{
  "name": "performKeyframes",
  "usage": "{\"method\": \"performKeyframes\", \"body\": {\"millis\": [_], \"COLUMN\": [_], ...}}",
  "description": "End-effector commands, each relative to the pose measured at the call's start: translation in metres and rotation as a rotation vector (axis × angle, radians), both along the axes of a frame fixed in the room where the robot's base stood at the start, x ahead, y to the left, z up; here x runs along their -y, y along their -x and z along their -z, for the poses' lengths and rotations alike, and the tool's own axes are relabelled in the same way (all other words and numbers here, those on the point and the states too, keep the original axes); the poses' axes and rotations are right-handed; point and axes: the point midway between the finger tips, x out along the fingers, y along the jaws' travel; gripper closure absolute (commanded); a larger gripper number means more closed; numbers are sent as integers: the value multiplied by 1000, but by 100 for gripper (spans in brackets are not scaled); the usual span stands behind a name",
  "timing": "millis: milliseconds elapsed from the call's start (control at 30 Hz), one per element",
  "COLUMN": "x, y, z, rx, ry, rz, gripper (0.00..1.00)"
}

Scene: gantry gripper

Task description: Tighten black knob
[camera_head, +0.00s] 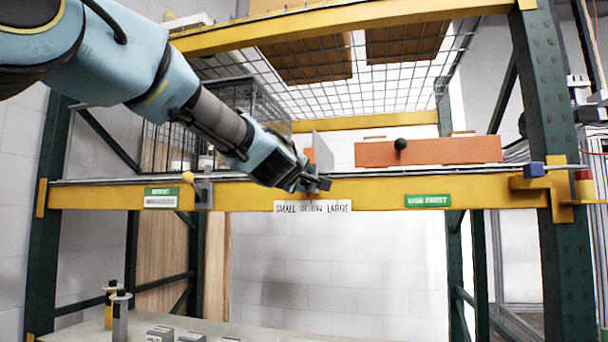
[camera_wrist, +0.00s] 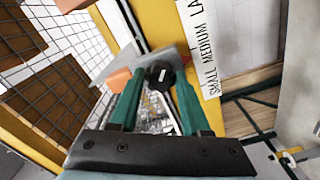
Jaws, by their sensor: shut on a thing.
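The black knob (camera_wrist: 160,74) shows in the wrist view between the tips of my two green fingers, beside a grey plate (camera_wrist: 118,70). My gripper (camera_wrist: 158,84) is shut on it. In the head view my gripper (camera_head: 318,184) is at the yellow beam (camera_head: 375,194), just above the size label (camera_head: 312,206). The knob is not clearly visible there, as the gripper covers that spot. The grey plate (camera_head: 323,150) stands upright just behind the gripper.
An orange block (camera_head: 450,152) with a black ball (camera_head: 400,144) sits on the rack to the right. A blue block (camera_head: 533,170) is on the beam farther right. A wire cage (camera_head: 240,96) stands behind my arm. Below the beam is open space.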

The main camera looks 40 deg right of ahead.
Motion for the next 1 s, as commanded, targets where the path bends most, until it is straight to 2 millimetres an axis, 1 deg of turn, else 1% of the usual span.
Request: {"method": "performKeyframes", "body": {"millis": [200,400,633,1000], "x": [0,0,0,0], "y": [0,0,0,0], "z": [0,1,1,2], "rx": [121,192,227,233], "ry": [-81,-127,-149,-153], "rz": [1,1,1,1], "gripper": [100,100,100,100]}}
